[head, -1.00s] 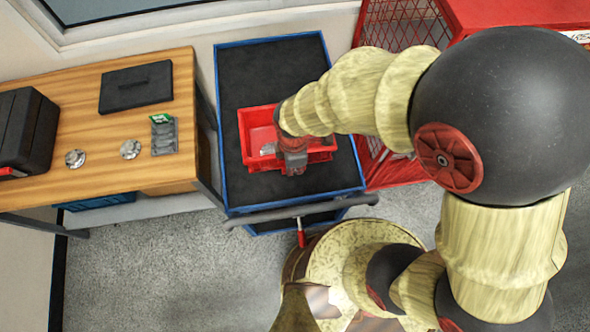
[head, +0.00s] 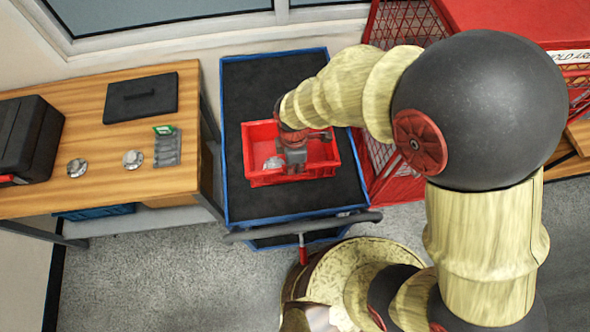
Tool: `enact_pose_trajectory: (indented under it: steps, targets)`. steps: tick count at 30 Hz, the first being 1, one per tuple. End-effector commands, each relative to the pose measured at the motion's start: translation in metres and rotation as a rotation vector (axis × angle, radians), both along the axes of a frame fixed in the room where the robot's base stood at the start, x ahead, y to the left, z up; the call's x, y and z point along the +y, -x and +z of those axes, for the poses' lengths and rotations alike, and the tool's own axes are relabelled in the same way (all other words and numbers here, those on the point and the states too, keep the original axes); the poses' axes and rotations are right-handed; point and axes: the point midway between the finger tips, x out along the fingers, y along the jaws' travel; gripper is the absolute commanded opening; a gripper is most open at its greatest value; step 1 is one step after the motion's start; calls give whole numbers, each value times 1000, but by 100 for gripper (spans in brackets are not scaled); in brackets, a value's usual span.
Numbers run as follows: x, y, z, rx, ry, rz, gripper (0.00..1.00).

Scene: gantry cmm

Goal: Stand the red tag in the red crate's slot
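The red crate (head: 258,178) sits on the dark top of a blue-edged cart. A small pale grey item (head: 273,163) lies inside it, left of my gripper; I cannot tell what it is. My gripper (head: 296,168) points down over the middle of the crate, its tip inside the crate's outline. Its fingers are small and dark here, so I cannot tell whether they are open or shut. I cannot make out a red tag for sure; red on red near the gripper is hard to separate. The crate's slot is not clearly visible, and my wrist covers the crate's back part.
The cart (head: 262,90) has a dark handle bar (head: 330,224) in front. On the wooden table (head: 100,195) at left are a grey holder (head: 167,150) with a green tag (head: 164,130), two silvery round pieces, a black tablet-like case and a black box. A red mesh cage stands right.

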Motion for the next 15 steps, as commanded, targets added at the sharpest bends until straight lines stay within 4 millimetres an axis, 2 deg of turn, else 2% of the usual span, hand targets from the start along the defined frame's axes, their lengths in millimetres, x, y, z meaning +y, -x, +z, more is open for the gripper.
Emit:
enact_pose_trajectory:
  steps: [15]
  targets:
    - [1,-3,-23,0,0,1,0]
